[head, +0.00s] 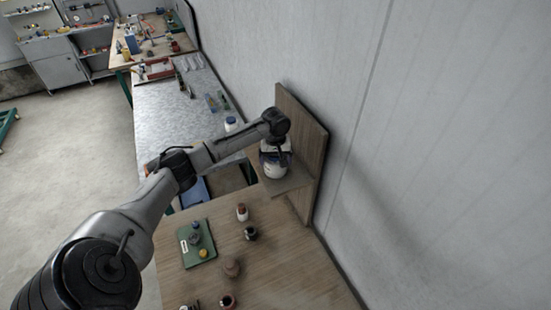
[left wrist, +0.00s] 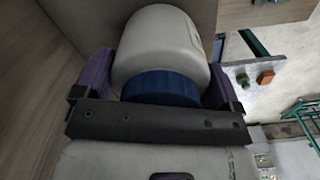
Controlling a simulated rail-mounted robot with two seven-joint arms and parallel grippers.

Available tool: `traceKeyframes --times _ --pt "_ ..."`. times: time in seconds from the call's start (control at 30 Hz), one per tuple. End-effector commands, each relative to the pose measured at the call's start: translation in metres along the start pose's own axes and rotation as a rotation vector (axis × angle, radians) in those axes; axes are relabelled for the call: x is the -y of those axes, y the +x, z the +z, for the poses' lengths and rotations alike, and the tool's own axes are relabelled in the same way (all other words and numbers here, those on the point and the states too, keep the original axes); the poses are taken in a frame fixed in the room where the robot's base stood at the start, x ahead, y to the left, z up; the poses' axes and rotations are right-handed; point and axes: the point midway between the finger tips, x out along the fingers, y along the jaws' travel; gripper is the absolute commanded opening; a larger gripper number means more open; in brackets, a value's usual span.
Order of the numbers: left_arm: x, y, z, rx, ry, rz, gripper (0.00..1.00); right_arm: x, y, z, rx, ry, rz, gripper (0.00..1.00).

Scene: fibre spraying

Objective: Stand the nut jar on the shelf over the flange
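The nut jar (head: 274,171), pale with a dark blue lid, is at the wooden shelf (head: 291,184). In the left wrist view the jar (left wrist: 160,45) sits between the purple fingers, lid towards my wrist. My left gripper (head: 275,157) is closed around its upper part, and the fingers (left wrist: 158,82) press on both sides. The jar appears upright over the shelf board; I cannot tell whether its base touches. The flange is not clearly identifiable. My right gripper is not in view.
The shelf's tall back panel (head: 305,140) stands by the wall. Below, the wooden table (head: 290,262) carries a green tray (head: 186,234) and several small parts. A similar blue-lidded jar (head: 231,124) stands on the grey bench (head: 160,113) behind.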

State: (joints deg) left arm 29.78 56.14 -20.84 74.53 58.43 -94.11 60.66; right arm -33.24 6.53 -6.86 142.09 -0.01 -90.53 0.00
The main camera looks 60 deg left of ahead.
Motion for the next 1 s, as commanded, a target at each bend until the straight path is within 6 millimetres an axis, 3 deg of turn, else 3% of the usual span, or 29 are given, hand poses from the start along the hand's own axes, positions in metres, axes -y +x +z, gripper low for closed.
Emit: traceKeyframes --times 0.1,0.47,1.0 --pt "0.000 0.000 0.000 0.000 0.000 0.000 1.00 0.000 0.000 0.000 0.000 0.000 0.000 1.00" --pt "-0.001 -0.009 0.000 -0.001 0.001 0.002 1.00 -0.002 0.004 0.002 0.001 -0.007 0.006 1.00" --pt "0.000 -0.100 0.000 -0.002 0.000 0.002 1.00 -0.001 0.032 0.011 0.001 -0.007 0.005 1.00"
